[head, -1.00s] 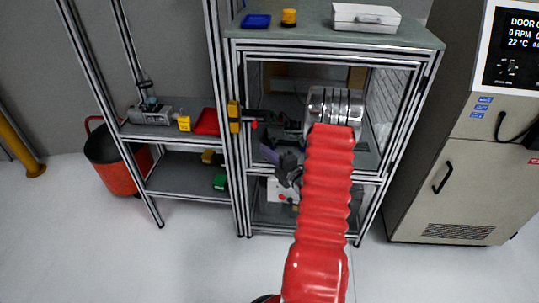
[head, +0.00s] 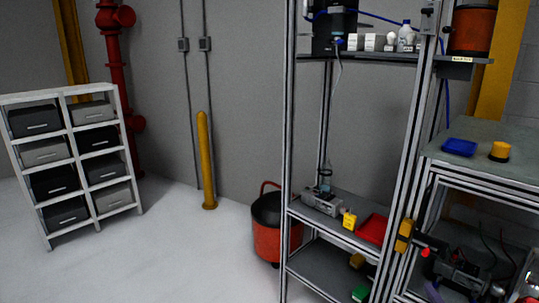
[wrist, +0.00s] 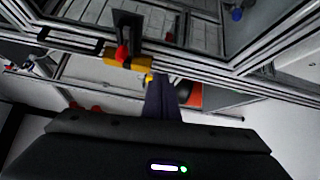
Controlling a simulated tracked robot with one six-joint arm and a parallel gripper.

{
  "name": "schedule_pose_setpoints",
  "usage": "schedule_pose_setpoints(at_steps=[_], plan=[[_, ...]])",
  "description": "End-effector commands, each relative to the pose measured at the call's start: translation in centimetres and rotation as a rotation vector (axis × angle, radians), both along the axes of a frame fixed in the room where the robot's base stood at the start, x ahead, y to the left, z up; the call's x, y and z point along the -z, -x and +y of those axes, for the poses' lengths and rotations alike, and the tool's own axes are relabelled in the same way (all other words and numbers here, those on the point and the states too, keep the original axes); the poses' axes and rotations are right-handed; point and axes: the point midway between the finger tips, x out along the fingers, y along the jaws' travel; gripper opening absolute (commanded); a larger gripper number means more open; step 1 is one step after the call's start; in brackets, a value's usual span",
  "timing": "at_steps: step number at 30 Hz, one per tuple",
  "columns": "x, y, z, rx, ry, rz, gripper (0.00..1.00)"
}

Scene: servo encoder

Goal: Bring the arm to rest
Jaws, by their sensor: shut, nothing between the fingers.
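My gripper shows in the wrist view as dark purple fingers (wrist: 162,98) closed together with nothing between them. The rest of my arm is almost wholly cut off by the lower right edge. In the wrist view the yellow latch (wrist: 126,61) lies just above and left of the fingertips. I cannot tell the exact gap, but no contact shows.
A shelf rack holds a red tray (head: 371,229) and a yellow block (head: 349,220). A red bucket (head: 268,235) stands beside it. The framed cabinet's green top (head: 480,140) carries a blue tray (head: 459,147). The floor (head: 190,260) at left is clear before a drawer rack (head: 75,155).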

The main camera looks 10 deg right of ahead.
Motion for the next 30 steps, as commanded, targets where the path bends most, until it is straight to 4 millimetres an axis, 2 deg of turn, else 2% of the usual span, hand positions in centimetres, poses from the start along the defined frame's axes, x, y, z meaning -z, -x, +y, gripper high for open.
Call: schedule_pose_setpoints(at_steps=[4,7,10,14,21,30], plan=[[1.5,0.0,2.4,-0.095,0.161,0.073,0.00],[3.2,0.5,5.6,-0.218,0.295,0.133,0.00],[3.7,1.2,8.7,-0.350,0.443,0.167,0.00],[3.1,2.0,13.0,-0.537,0.651,0.176,0.00],[1.0,4.2,21.0,-0.902,1.067,0.111,0.00],[-1.8,8.2,28.1,-1.305,1.549,-0.075,0.00]])
